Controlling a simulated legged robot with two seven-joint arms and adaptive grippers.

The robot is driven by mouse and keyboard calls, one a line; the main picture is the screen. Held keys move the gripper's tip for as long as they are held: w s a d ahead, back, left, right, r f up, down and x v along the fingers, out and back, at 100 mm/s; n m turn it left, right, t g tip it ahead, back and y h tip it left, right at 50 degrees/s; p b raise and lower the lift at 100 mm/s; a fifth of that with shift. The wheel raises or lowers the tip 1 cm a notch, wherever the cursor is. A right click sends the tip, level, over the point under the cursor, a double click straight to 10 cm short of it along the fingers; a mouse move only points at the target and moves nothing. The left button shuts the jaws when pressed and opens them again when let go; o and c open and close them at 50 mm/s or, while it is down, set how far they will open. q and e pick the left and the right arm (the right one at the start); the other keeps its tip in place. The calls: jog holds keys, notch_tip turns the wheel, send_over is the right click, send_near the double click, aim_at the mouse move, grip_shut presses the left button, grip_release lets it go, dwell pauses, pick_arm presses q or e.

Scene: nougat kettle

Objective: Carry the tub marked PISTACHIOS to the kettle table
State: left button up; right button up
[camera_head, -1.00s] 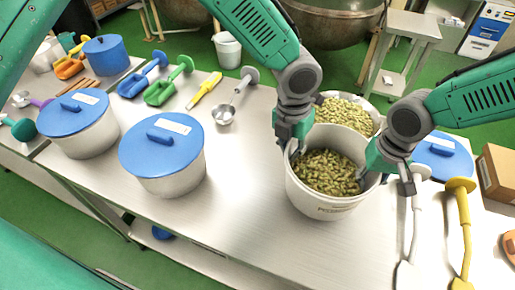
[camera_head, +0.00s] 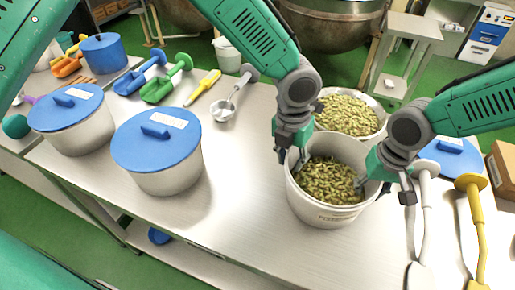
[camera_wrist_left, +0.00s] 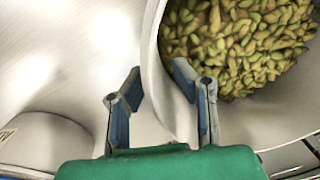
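The pistachio tub (camera_head: 330,212), white with a partly readable printed label, stands open-topped near the table's middle, full of green nuts. Behind it is a second open tub (camera_head: 376,130) of similar nuts. My left gripper (camera_head: 292,160) straddles the left rim; in the left wrist view its fingers (camera_wrist_left: 157,92) stand apart on both sides of the wall, one inside, one outside. My right gripper (camera_head: 384,188) straddles the right rim with its fingers spread wide, one inside and one outside. Neither appears closed on the thin wall. Fingertip contact is unclear.
Two blue-lidded tubs (camera_head: 160,182) (camera_head: 80,138) stand to the left. Scoops and a ladle (camera_head: 224,110) lie behind them. White (camera_head: 425,225) and yellow (camera_head: 476,215) paddles lie right of the tub. Large kettles (camera_head: 325,28) and a small stand (camera_head: 410,28) are beyond the table.

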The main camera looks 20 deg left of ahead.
pick_arm(q)
jog(key=shift+d, duration=0.2)
pick_arm(e)
jog(key=shift+d, duration=0.15)
pick_arm(q)
jog(key=shift+r, duration=0.5)
pick_arm(e)
jog(key=shift+w, duration=0.1)
jog(key=shift+r, duration=0.1)
pick_arm(q)
notch_tip(320, 180, up, 11)
jog(key=shift+w+a, duration=0.15)
jog(key=shift+a, duration=0.25)
pick_arm(e)
notch_tip(320, 180, up, 12)
jog(key=shift+d, duration=0.25)
jog(key=shift+w, duration=0.1)
